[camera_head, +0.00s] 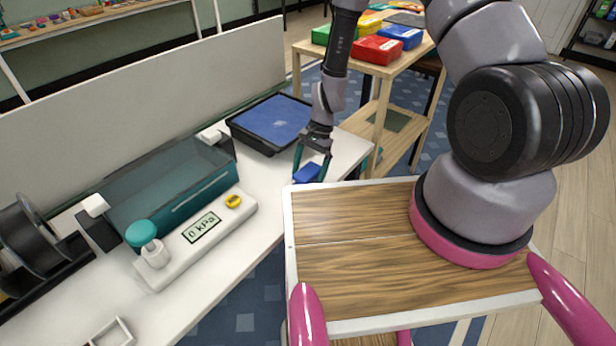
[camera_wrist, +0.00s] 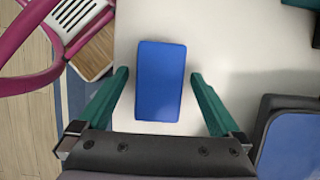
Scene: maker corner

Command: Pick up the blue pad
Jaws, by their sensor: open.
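The blue pad (camera_head: 308,173) is a small flat blue block on the white table, near the table's right edge. In the wrist view the blue pad (camera_wrist: 160,82) lies between the two teal fingers, with a gap on each side. My gripper (camera_head: 312,172) is open and points down at the pad. It also shows in the wrist view (camera_wrist: 158,75), with its fingers apart and nothing held. The exact height of the fingertips above the table is hard to tell.
A black tray with a blue surface (camera_head: 272,121) stands close behind the pad. A teal glass bin (camera_head: 172,188) and a white gauge device (camera_head: 200,236) reading "0 kPa" stand to the left. A wooden cart (camera_head: 377,73) with coloured boxes is behind. A white partition (camera_head: 140,105) borders the table.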

